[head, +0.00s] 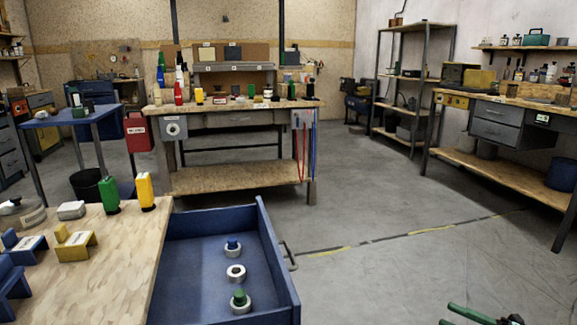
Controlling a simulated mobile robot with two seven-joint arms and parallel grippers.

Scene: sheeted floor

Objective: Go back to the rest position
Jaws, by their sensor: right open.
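My right gripper (446,314) shows at the bottom right edge, with green fingers pointing left. It is open and empty, above the grey floor and apart from the open drawer. Most of its arm is cut off by the frame. My left gripper is not in view.
An open blue drawer (190,255) holds a blue-topped piece (233,244), a metal ring (236,273) and a green-topped piece (240,300). The wooden bench (115,250) carries green and yellow bottles. A workbench (235,180) stands behind. The floor (400,270) at right is clear.

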